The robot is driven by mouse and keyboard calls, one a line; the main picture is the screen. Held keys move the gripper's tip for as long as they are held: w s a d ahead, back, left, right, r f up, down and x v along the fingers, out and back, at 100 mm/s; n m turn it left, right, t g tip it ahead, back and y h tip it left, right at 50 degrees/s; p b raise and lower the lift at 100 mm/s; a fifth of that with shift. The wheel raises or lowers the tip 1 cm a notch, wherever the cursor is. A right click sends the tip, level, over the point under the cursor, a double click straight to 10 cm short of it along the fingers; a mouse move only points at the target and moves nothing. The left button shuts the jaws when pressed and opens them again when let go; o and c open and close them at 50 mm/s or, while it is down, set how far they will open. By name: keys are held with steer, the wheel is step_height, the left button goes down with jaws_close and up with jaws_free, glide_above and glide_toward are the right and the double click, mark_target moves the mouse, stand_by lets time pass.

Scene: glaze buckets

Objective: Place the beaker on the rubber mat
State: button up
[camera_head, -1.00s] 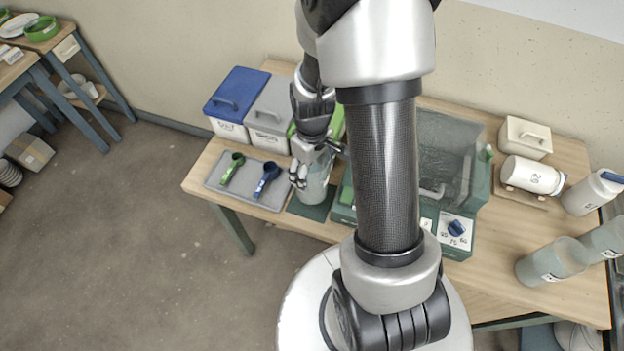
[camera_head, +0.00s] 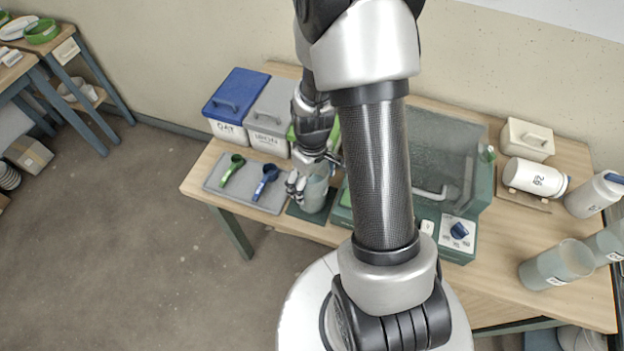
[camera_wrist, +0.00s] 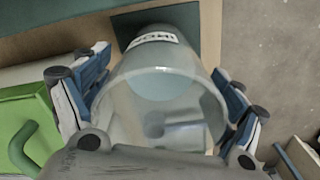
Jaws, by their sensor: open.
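The clear grey beaker (camera_head: 315,194) stands on the dark green rubber mat (camera_head: 296,211) near the table's front edge. It looks upright, and mat shows around its base. My gripper (camera_head: 312,178) is open around the beaker's upper part, coming from above and behind. In the wrist view the beaker (camera_wrist: 160,90) opens toward the camera, with a label on its far wall. The fingers of my gripper (camera_wrist: 162,78) stand on either side of it; whether they still touch it is hard to tell. Part of the mat (camera_wrist: 188,22) shows beyond it.
A grey tray (camera_head: 215,182) with a green scoop (camera_head: 232,169) and a blue scoop (camera_head: 266,181) lies left of the mat. Lidded blue (camera_head: 235,95) and grey (camera_head: 268,115) bins stand behind. A green machine (camera_head: 460,232) is close on the right.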

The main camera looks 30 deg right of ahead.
stand_by(0.3)
steer(key=s+a+r+m+t+p, duration=0.1)
steer(key=s+a+r+p, duration=0.15)
steer(key=r, duration=0.95)
steer(key=s+a+r+t+p, duration=0.1)
steer(key=a+r+p, duration=0.15)
steer(key=r, duration=1.05)
steer(key=s+a+r+m+t, duration=0.2)
steer(key=s+a+r, duration=0.3)
steer(key=s+r, duration=0.3)
steer(key=shift+s+a+r+t+b, duration=0.2)
steer(key=shift+s+a+t+b, duration=0.15)
steer(key=shift+s, duration=0.7)
steer(key=shift+f+b, duration=0.25)
steer(key=shift+b, duration=0.05)
